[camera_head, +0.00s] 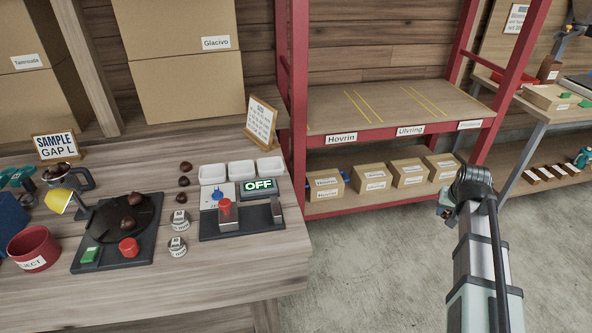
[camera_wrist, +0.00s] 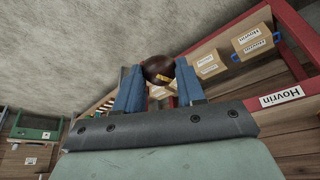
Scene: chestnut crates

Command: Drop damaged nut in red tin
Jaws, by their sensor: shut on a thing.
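My gripper (camera_wrist: 160,88) is shut on a dark brown chestnut (camera_wrist: 157,66), held between the blue fingertips in the wrist view. The nut has a small tan mark on its lower side. In the head view my arm reaches up on the right; I cannot make out the fingers or the held nut there. The red tin (camera_head: 53,250) stands open at the left front of the wooden bench in the head view, with a white label ending in "JECT". My gripper is far from it, off to the right of the bench.
A red-framed shelf (camera_head: 400,133) with small boxes (camera_head: 375,180) stands behind.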

